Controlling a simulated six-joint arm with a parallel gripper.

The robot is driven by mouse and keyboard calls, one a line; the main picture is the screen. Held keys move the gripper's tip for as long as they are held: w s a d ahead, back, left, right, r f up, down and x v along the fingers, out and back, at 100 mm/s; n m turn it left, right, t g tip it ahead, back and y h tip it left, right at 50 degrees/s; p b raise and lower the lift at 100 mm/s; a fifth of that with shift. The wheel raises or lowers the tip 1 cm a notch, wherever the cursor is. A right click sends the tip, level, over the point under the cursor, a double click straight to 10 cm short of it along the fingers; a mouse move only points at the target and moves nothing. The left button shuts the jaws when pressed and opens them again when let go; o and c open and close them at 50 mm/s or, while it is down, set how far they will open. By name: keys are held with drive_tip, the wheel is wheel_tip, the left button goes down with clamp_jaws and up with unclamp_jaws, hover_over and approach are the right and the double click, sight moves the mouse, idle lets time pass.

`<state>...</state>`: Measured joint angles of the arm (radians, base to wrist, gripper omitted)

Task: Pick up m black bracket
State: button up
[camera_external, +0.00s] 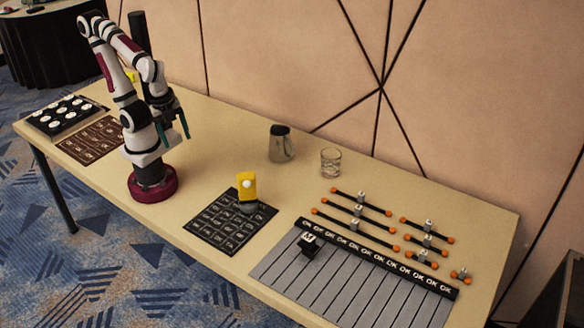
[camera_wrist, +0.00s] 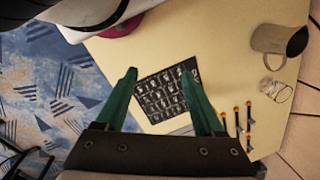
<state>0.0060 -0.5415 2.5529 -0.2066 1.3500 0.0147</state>
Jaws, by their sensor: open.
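A small black bracket (camera_external: 309,243) with a white M-like mark sits at the left end of the grey striped board (camera_external: 345,285), just below the board's black lettered strip. My gripper (camera_external: 173,132) is up in the air near my arm's base, well to the left of the bracket. Its two teal fingers are spread, with nothing between them. The wrist view also shows my open gripper (camera_wrist: 161,73), with the black grid mat beyond the fingers. I cannot make out the bracket in the wrist view.
A metal jug (camera_external: 281,146) and a glass (camera_external: 331,162) stand behind. Several orange-ended black rods (camera_external: 354,236) lie behind the board. A brown mat (camera_external: 92,142) and black tray (camera_external: 45,119) lie left.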

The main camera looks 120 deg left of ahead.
drive_tip(key=w+a+f+n+t, duration=0.1)
drive_tip(key=w+f+t, duration=0.15)
drive_tip(key=w, duration=0.95)
drive_tip(key=w+a+f+n+t, duration=0.1)
drive_tip(key=w+f+t, duration=0.15)
drive_tip(key=w, duration=0.85)
drive_tip(key=t+h, duration=0.2)
drive_tip(key=t, duration=0.3)
approach(313, 244)
drive_tip(key=f+t, duration=0.1)
drive_tip(key=w+f+n+t+h, duration=0.1)
drive_tip(key=f, duration=0.1)
drive_tip(key=shift+w+a+f+t, duration=0.15)
drive_tip(key=shift+w+t, duration=0.05)
drive_tip(key=shift+t, duration=0.1)
drive_tip(key=shift+w+f+n+t+h, duration=0.3)
drive_tip(key=shift+w+f+n+t, duration=0.1)
drive_tip(key=shift+w+f, duration=0.15)
drive_tip(key=x, duration=0.6)
drive_tip(key=shift+w+a+f, duration=0.1)
drive_tip(key=shift+w+f, duration=0.1)
drive_tip(key=shift+w, duration=0.2)
clamp_jaws()
